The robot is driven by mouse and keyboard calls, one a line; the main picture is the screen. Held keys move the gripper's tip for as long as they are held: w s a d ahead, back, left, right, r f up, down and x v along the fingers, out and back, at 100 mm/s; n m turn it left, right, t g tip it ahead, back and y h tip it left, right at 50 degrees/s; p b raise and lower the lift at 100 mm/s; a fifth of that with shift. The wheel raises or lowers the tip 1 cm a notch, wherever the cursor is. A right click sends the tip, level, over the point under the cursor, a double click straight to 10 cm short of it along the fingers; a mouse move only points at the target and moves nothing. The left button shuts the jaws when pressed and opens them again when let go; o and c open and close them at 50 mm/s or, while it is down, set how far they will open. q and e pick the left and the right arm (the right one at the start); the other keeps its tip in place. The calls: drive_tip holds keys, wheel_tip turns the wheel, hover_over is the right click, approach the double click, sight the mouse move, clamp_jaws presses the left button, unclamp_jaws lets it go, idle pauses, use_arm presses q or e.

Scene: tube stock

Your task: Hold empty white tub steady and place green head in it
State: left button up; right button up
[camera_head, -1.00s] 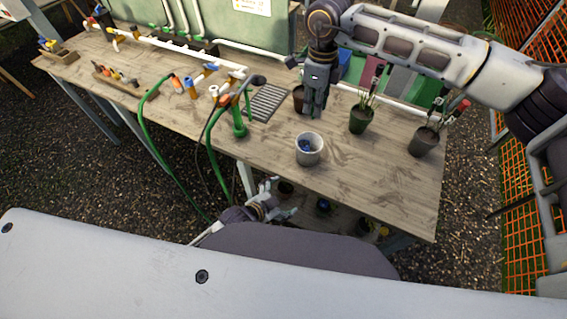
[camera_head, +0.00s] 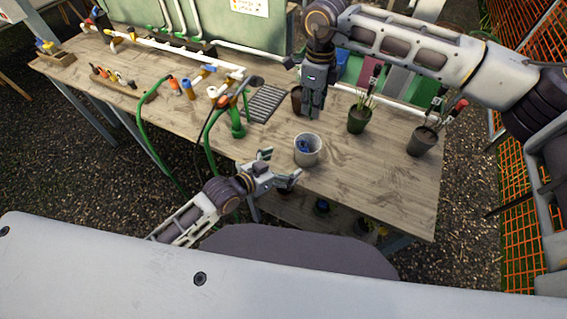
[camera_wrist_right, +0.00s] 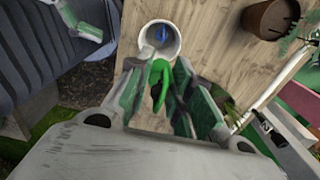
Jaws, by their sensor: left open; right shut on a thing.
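The white tub (camera_head: 309,160) stands upright on the wooden table near its front edge. It is not empty: something blue (camera_head: 304,146) lies inside, also visible in the right wrist view. My right gripper (camera_head: 312,113) is above the table, just behind the tub. In the right wrist view its fingers are shut on the green head (camera_wrist_right: 160,80), which is close to the tub's rim (camera_wrist_right: 179,43) in the picture. The green head is hidden in the head view.
Potted plants (camera_head: 359,119) (camera_head: 422,141) stand to the right, and a brown pot (camera_head: 297,100) is behind my right gripper. A grey grate (camera_head: 266,103) and green hoses (camera_head: 145,135) lie to the left. The table right of the tub is clear.

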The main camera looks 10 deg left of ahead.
use_arm(q)
drive_tip(key=shift+x, duration=6)
drive_tip(key=c, duration=1.1)
